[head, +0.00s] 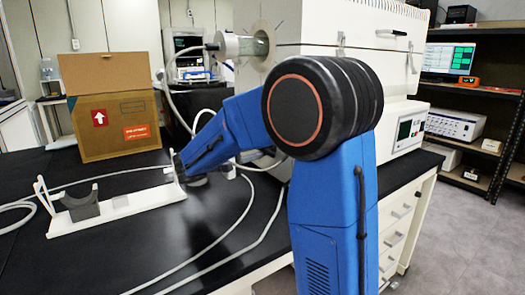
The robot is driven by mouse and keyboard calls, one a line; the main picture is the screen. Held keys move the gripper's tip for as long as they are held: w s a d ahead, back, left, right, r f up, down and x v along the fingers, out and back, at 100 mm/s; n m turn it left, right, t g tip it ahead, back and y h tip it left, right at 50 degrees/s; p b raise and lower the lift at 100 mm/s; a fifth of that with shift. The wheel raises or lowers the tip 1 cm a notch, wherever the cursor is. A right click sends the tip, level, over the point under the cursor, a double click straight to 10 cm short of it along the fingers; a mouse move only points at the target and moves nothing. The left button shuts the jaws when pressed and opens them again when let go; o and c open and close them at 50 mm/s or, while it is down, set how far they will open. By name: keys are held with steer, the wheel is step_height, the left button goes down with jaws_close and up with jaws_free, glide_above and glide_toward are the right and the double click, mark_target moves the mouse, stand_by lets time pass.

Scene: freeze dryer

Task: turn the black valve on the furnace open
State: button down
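The furnace (320,22) is a large white box at the back centre, with a glass tube (262,46) coming out of its left side. A metal end fitting (228,45) caps the tube, and a pale hose runs from it. A small dark part (211,46) sits at the fitting's left end; I cannot tell if it is the black valve. My blue arm covers much of the furnace's lower front. My gripper (178,166) is at the arm's far end, low over the bench by the white stand, well below the tube. It is small and partly hidden, so its opening is unclear.
The white stand (135,208) with a grey cradle (82,206) lies on the black bench (130,262). An open cardboard box (112,122) stands behind it. Pale hoses (232,222) loop across the bench. Shelves with a monitor (447,60) stand at the right.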

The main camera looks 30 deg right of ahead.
steer(key=c, duration=1.7)
jaws_free()
steer(key=shift+s+a, duration=0.15)
steer(key=shift+a, duration=4.25)
steer(key=shift+s+a, duration=0.15)
steer(key=shift+a, duration=4.2)
